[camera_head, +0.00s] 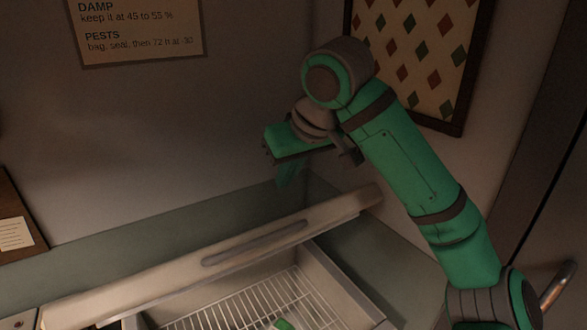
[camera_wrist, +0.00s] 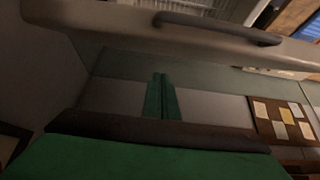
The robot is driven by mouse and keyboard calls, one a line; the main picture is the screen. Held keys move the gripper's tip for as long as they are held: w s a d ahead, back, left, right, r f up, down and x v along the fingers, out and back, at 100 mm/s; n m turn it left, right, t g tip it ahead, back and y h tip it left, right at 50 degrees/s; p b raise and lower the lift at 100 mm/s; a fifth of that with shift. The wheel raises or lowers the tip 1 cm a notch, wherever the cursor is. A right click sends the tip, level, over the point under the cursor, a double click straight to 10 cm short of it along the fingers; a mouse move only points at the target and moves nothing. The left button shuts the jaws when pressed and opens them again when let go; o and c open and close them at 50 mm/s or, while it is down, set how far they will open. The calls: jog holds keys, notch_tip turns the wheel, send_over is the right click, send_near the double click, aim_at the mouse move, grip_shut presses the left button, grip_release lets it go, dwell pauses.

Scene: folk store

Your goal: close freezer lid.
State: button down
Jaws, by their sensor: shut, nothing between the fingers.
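My gripper (camera_head: 288,178) is shut and empty. It is above and behind the lid's raised edge, apart from it. Its green fingers (camera_wrist: 161,78) lie together in the wrist view, below the lid.
A sign (camera_head: 138,30) and a framed diamond-patterned textile (camera_head: 410,60) hang on the walls. A brown board with notes (camera_head: 14,222) is at the left. A door handle (camera_head: 556,283) is at the lower right. Green-grey surface runs behind the lid.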

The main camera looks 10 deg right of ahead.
jog(key=x, duration=0.5)
jog(key=shift+s+d+f, duration=0.3)
jog(key=shift+s+f, duration=0.45)
jog(key=shift+s, duration=0.15)
jog(key=shift+s+d+f, duration=0.15)
jog(key=shift+s+f, duration=0.3)
jog(key=shift+f, duration=0.15)
